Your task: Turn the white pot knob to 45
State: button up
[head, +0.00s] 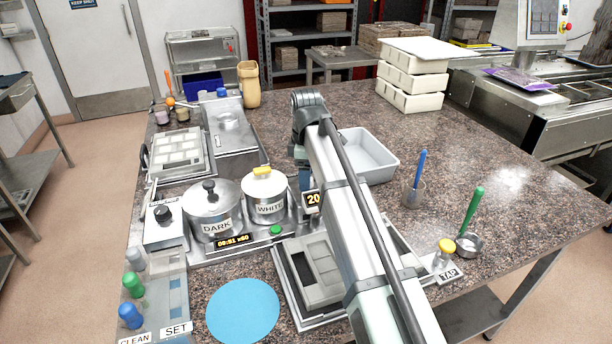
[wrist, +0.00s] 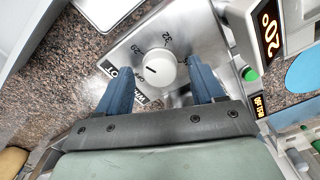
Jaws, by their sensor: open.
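The white pot knob (wrist: 161,71) is a round white dial with a short black pointer mark, in the middle of the wrist view. Printed OFF, 29 and 32 show around it; the exact pointer reading is hard to tell. My gripper (wrist: 160,74) is open, its two blue fingers on either side of the knob, not visibly closed on it. In the head view the knob is hidden behind my arm. The white pot (head: 268,208), with a yellow-handled lid, stands just left of my arm. A display (wrist: 269,35) beside the knob reads 20.
A green button (head: 275,230) is in front. The counter at the right (head: 520,190) is mostly clear.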

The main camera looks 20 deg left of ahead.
jog(key=shift+f, duration=0.3)
jog(key=shift+c, duration=0.2)
jog(key=c, duration=1)
